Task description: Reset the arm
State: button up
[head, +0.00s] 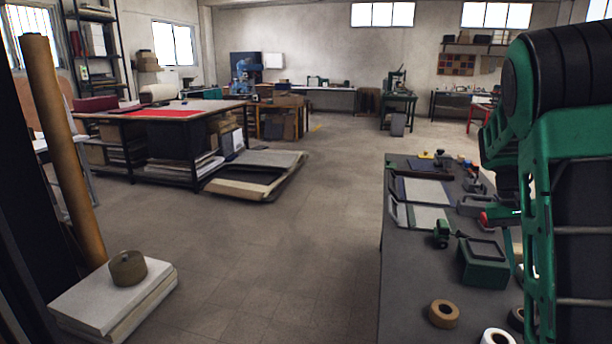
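My green and black arm (540,150) fills the right edge of the head view, in front of the dark workbench (410,290). Its links are folded upright and cover part of the bench. I cannot make out my gripper's fingertips, so its state does not show. No held object can be seen.
The workbench carries a green box (484,262), a tape roll (443,313), a white roll (496,337) and small tools. White boards (110,300) with a brown roll (128,268) lie at lower left. A large table (160,112) stands farther back. The middle floor (290,240) is clear.

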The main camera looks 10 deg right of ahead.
jog(key=s+a+t+y, duration=0.1)
jog(key=s+a+t, duration=0.1)
jog(key=s+a, duration=0.6)
jog(key=s+a+n+t+y, duration=0.1)
jog(key=s+a, duration=0.8)
jog(key=s, duration=0.5)
jog(key=shift+s+n+t+y, duration=0.3)
jog(key=shift+t, duration=0.1)
jog(key=shift+w+f, duration=0.3)
jog(key=shift+w, duration=0.35)
